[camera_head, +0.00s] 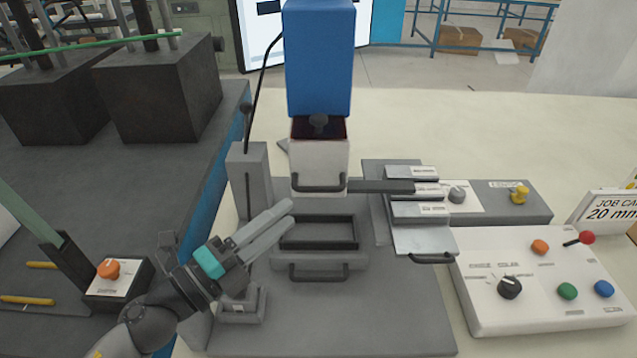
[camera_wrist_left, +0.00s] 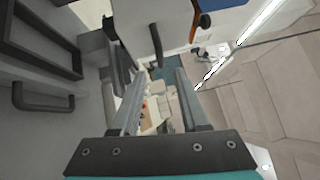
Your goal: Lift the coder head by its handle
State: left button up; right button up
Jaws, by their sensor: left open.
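The coder head (camera_head: 320,165) is a pale block below a blue upright housing (camera_head: 319,60) in the head view. Its dark handle (camera_head: 318,188) runs along its lower front edge. My left gripper (camera_head: 289,213) is open and empty, with its fingertips just left of and below the handle, apart from it in the head view. In the left wrist view the two fingers (camera_wrist_left: 148,60) stand apart, and a dark curved bar, which looks like the handle (camera_wrist_left: 154,30), shows beyond and between their tips. My right gripper is in neither view.
A dark open frame (camera_head: 318,247) with a lower front handle (camera_head: 318,278) lies below the head. A grey post (camera_head: 249,180) stands to the left. Labelled plates (camera_head: 425,240) and a white control box (camera_head: 540,290) are to the right.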

aim_at(319, 187)
pick_arm(q)
jog(key=p+x, duration=0.1)
jog(key=x, duration=0.7)
jog(key=shift+w+d+p, duration=0.3)
grip_shut()
dwell(1.2)
